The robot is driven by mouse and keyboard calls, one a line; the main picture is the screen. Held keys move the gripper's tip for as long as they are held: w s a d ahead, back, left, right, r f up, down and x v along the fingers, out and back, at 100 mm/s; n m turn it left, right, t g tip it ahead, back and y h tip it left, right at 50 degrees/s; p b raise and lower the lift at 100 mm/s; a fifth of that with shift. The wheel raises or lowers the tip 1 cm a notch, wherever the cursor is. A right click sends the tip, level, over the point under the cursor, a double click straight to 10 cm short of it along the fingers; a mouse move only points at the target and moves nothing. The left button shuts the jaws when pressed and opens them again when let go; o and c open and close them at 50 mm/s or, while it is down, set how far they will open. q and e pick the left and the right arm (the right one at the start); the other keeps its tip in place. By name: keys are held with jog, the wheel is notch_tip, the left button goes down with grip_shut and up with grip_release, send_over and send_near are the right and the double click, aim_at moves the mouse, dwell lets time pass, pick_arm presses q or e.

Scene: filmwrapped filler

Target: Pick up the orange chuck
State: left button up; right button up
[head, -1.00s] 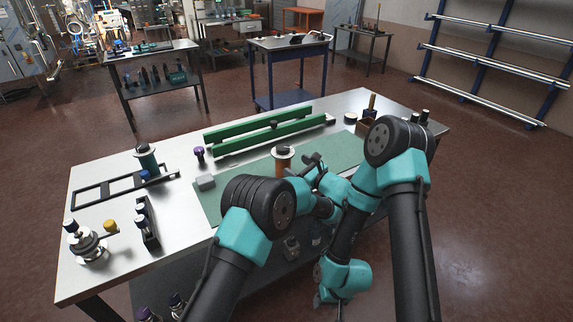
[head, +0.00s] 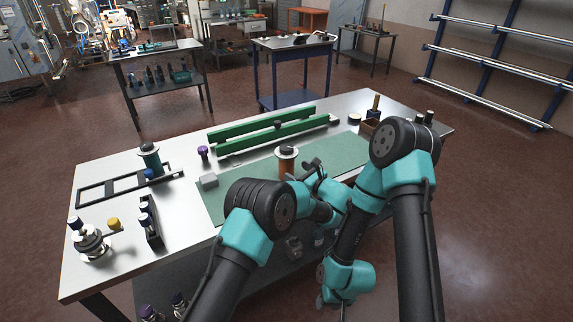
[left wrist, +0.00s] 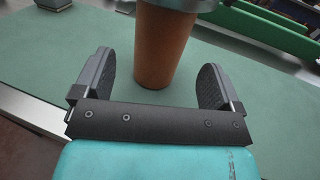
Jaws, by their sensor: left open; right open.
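The orange chuck (head: 286,166) stands upright on the green mat (head: 343,149), an orange-brown cylinder with a pale flange and dark top. In the left wrist view the chuck (left wrist: 163,45) shows large, its top cut off by the frame edge. My left gripper (head: 313,172) is open just right of the chuck. In the wrist view its fingers (left wrist: 157,75) stand on either side of the chuck's near side, with gaps at both sides. My right gripper (head: 330,300) hangs low in front of the bench, far from the chuck, small and partly hidden.
A green rail fixture (head: 270,138) lies behind the chuck. A grey block (head: 209,181) and a purple-topped piece (head: 203,153) sit to its left. A black frame (head: 95,196) holds a teal chuck (head: 150,160). A wooden box (head: 369,127) stands at the back right.

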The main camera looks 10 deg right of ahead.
aim_at(286, 147)
pick_arm(q)
jog(key=x, duration=0.6)
jog(key=shift+c, duration=0.4)
jog(key=c, duration=1)
jog(key=shift+r, duration=0.1)
jog(key=shift+c, duration=0.6)
jog(key=shift+r, duration=0.1)
notch_tip(286, 147, up, 10)
jog(key=shift+f, duration=0.1)
